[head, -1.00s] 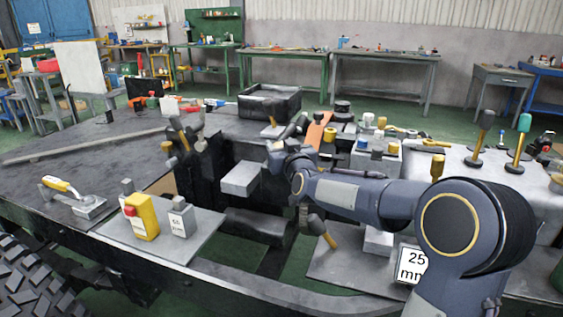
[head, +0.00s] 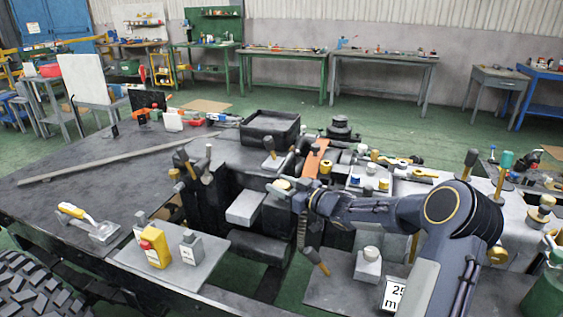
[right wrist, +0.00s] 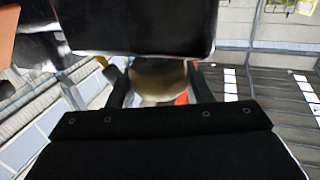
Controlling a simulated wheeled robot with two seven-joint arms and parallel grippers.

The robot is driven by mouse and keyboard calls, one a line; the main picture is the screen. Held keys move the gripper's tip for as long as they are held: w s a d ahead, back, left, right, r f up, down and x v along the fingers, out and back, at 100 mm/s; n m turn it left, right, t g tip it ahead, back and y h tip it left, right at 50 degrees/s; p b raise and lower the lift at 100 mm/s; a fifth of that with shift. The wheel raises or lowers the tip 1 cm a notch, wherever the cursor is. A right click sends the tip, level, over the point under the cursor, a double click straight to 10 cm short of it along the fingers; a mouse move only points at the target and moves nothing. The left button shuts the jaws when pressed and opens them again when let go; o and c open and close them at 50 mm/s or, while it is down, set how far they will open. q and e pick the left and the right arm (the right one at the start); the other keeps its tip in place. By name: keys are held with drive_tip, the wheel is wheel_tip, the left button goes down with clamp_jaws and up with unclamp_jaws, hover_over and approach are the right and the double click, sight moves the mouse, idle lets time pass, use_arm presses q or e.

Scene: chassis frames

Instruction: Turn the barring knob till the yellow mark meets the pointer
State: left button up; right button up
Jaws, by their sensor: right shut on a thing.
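My right gripper (head: 288,188) reaches in from the right to the middle of the chassis, beside a dark block. In the right wrist view its two fingers (right wrist: 157,88) stand on either side of a beige, rounded knob (right wrist: 157,78) and are shut on it. In the head view a small cream-yellow round top (head: 282,184) shows at the fingertips; I cannot tell whether it is the same knob. The yellow mark and the pointer cannot be made out in either view. My left gripper is not in view.
A grey block (head: 245,208) sits left of the gripper. A black tray (head: 270,128) stands behind. Upright levers (head: 185,165) rise to the left. A yellow box with a red button (head: 153,246) stands on a grey plate at front left. A tyre fills the lower left corner.

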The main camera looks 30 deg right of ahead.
drive_tip(key=n+y+p, duration=0.1)
drive_tip(key=n+g+y+p, duration=0.1)
drive_tip(key=p, duration=0.1)
drive_tip(key=shift+w+r+y+p, duration=0.1)
drive_tip(key=shift+r+y+p, duration=0.2)
drive_tip(key=shift+r+y, duration=0.1)
drive_tip(key=shift+f+n+g+y+p, duration=0.2)
drive_tip(key=shift+n+g+y+p, duration=0.25)
drive_tip(key=shift+n+g+y, duration=0.4)
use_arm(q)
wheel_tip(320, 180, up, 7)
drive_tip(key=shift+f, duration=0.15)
use_arm(e)
drive_tip(key=shift+f+n+g+y, duration=0.1)
drive_tip(key=shift+n+g+y, duration=0.45)
drive_tip(key=shift+y, duration=0.2)
use_arm(q)
drive_tip(key=shift+p, duration=0.3)
use_arm(e)
drive_tip(key=shift+n+g+y, duration=0.3)
drive_tip(key=shift+g, duration=0.1)
drive_tip(key=o, duration=1)
